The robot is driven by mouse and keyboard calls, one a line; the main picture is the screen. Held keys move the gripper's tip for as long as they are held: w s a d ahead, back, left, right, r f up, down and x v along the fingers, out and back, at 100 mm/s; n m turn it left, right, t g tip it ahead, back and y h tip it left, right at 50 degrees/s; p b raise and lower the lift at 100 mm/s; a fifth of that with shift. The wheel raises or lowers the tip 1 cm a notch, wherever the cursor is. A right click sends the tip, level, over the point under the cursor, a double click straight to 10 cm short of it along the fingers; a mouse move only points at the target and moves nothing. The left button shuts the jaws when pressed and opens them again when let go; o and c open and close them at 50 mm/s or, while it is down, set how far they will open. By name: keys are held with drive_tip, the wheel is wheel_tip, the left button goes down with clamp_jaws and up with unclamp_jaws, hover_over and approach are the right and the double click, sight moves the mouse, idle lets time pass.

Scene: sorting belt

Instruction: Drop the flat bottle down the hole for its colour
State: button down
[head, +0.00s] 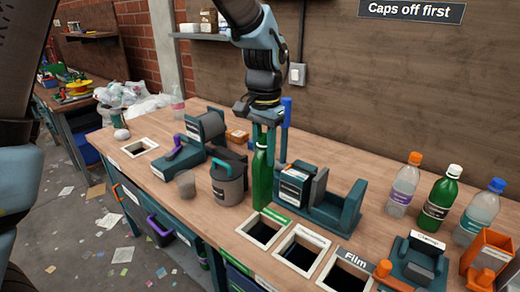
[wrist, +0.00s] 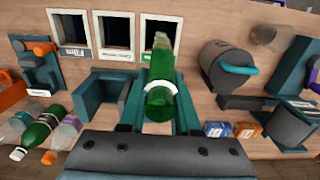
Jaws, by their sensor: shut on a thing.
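My gripper (head: 272,148) points down over the bench and is shut on the green bottle (head: 262,178). The bottle hangs roughly upright, without a visible cap. In the wrist view the bottle (wrist: 160,98) lies between the fingers, with a pale band across it. A white-framed hole with a green label (head: 262,232) is just below and in front of the bottle in the head view. In the wrist view the bottle's far end overlaps this hole's frame (wrist: 178,38). I cannot tell the exact gap between bottle and bench.
A middle hole (head: 300,250) and a hole labelled Film (head: 347,272) adjoin on the right; another hole (head: 140,147) is far left. A grey canister (head: 229,185) stands close left, a teal press (head: 335,208) close right. Several capped bottles (head: 438,200) stand at the right.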

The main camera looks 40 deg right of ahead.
sight(264, 192)
drive_tip(key=shift+f+b, duration=4.15)
drive_tip(key=shift+f, duration=2.2)
drive_tip(key=c, duration=0.5)
unclamp_jaws()
drive_tip(key=shift+c, duration=0.2)
drive_tip(key=shift+r, duration=0.15)
wheel_tip(264, 192, up, 11)
drive_tip(key=shift+f+b, duration=0.2)
drive_tip(key=shift+b, duration=0.75)
